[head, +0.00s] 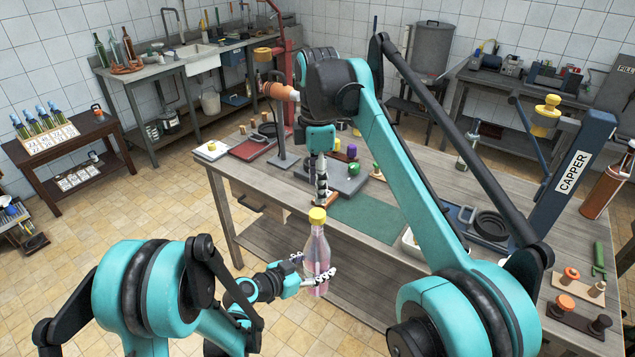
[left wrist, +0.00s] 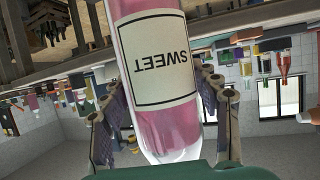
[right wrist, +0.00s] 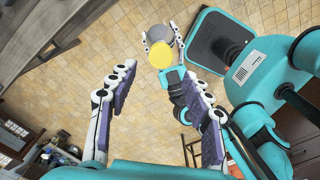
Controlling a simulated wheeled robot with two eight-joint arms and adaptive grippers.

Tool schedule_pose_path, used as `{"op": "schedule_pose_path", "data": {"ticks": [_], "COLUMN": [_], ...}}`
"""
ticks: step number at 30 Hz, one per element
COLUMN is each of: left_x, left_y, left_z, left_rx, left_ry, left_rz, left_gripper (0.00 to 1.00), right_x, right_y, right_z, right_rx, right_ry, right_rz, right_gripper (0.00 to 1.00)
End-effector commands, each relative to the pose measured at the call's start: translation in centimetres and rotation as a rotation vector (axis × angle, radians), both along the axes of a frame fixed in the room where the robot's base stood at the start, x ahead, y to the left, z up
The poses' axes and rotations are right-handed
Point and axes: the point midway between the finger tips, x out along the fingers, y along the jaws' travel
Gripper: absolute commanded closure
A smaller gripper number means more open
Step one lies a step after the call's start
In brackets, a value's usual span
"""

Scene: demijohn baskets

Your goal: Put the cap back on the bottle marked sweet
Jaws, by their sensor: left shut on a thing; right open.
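The pink bottle (head: 316,258) stands upright in the air in front of the table. In the left wrist view its label reads SWEET (left wrist: 162,60), upside down in the picture. My left gripper (head: 312,279) is shut around the bottle's lower part. A yellow cap (head: 317,215) sits at the top of the bottle; I cannot tell how firmly it is seated. My right gripper (head: 322,197) points down just above the cap, open and empty. In the right wrist view the yellow cap (right wrist: 160,60) shows beyond its spread fingers, apart from them.
The worktable behind carries a green mat (head: 366,217), a grey block with coloured caps (head: 337,184) and a red tray (head: 252,147). The blue capper (head: 572,172) stands at the right. Open tiled floor (head: 180,215) lies to the left.

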Motion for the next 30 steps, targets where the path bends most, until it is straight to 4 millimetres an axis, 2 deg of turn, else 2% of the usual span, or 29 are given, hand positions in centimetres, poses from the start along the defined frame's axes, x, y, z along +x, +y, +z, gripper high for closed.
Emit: {"op": "schedule_pose_path", "data": {"ticks": [11,24,30], "left_x": [0.0,0.0,0.0], "left_y": [0.0,0.0,0.0], "left_z": [0.1,0.1,0.1], "left_rx": [-0.003,-0.002,-0.003], "left_ry": [0.000,0.000,0.000], "left_rz": [0.001,0.002,0.001], "left_gripper": [1.00,1.00,1.00], "right_x": [0.0,-0.1,-0.1], "right_y": [0.0,0.0,0.0], "right_z": [-0.6,-6.7,-7.9], "right_rx": [0.000,0.000,0.000], "right_ry": [0.000,0.000,0.000], "right_rz": [-0.002,-0.002,-0.002], "right_gripper": [0.50,0.50,0.50]}}
